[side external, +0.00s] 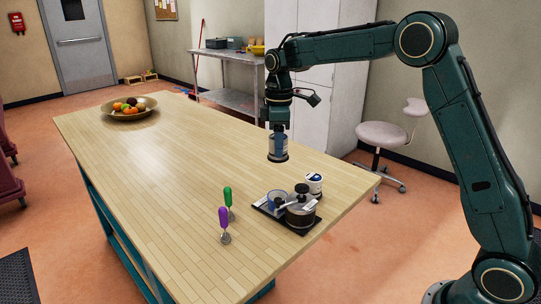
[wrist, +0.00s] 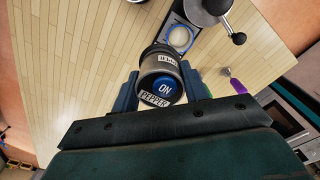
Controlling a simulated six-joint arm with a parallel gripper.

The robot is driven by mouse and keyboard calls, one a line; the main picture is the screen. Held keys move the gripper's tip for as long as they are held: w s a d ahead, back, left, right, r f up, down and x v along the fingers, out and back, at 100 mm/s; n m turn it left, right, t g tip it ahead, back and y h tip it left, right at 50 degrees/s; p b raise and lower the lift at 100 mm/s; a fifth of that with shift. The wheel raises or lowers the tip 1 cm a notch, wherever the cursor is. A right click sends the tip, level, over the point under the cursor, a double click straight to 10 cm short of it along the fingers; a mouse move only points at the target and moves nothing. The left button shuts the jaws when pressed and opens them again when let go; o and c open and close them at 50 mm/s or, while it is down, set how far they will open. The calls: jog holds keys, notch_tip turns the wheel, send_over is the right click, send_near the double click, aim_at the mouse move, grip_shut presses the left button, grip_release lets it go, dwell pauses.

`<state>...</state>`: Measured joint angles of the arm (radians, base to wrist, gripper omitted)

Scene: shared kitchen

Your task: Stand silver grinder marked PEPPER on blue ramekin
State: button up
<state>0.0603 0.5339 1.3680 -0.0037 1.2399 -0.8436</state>
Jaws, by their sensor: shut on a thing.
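The silver grinder (side external: 278,153) is held upright in my gripper (side external: 278,134), high above the table. In the wrist view the grinder (wrist: 152,62) shows a blue ON button and a PEPPER label facing the camera, and the two fingers of my gripper (wrist: 160,88) close on its sides. The blue ramekin (side external: 277,200) stands on a dark tray (side external: 266,211), below the grinder and apart from it. The ramekin also shows in the wrist view (wrist: 180,38), just beyond the grinder; it looks empty, though its inside is small to judge.
A lidded pot with a handle (side external: 301,213) stands on the tray right beside the ramekin. A white canister (side external: 315,183) is behind it. A fruit bowl (side external: 117,115) is at the far end; the table between is clear.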

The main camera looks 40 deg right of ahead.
jog(key=s+a+f, duration=0.2)
jog(key=a, duration=0.1)
jog(key=shift+s+f, duration=0.15)
jog(key=shift+s, duration=0.2)
jog(key=shift+f, duration=0.1)
send_over(271, 196)
jog(key=s, duration=0.2)
jog(key=shift+s+f, duration=0.15)
jog(key=shift+f, duration=2.6)
jog(key=shift+f, duration=0.6)
jog(key=o, duration=0.9)
jog(key=shift+r, duration=0.1)
